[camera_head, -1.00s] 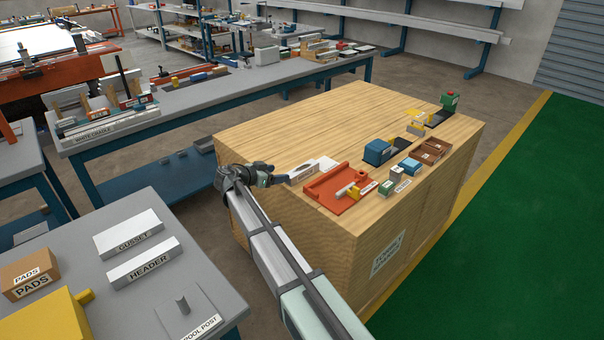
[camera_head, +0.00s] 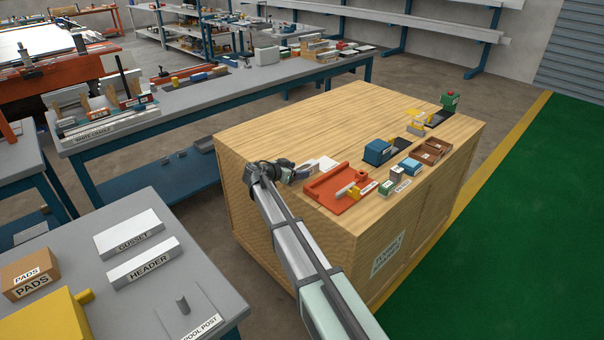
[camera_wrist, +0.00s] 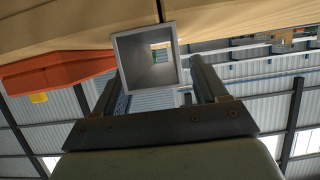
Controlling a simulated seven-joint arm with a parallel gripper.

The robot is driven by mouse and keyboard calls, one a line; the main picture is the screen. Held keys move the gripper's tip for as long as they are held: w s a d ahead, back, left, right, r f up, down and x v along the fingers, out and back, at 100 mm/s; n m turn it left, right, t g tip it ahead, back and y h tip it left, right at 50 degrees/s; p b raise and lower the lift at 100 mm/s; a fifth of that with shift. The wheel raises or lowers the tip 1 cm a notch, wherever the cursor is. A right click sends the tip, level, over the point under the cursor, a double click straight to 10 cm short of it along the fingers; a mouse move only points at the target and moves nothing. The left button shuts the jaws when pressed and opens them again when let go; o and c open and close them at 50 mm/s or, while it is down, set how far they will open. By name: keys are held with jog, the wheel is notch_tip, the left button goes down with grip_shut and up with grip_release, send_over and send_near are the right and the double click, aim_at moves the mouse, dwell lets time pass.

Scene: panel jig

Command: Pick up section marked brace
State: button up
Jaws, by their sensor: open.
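A pale section (camera_head: 325,163), which I take to be the brace, lies on the wooden bench near its left front edge. My gripper (camera_head: 290,173) is beside it and covers its near end and label in the head view. In the wrist view the section (camera_wrist: 122,55) shows end-on as a hollow square grey tube. My gripper (camera_wrist: 156,78) is open there, with one finger on each side of the tube's end. A gap shows at the right finger; the left finger looks close, and I cannot tell whether it touches.
An orange fixture (camera_head: 326,192) lies just right of the section on the wooden bench (camera_head: 290,125). The bench's back left is clear. A grey table (camera_head: 90,250) holds gusset and header pieces.

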jog(key=shift+w+d, duration=0.1)
jog(key=c, duration=1.2)
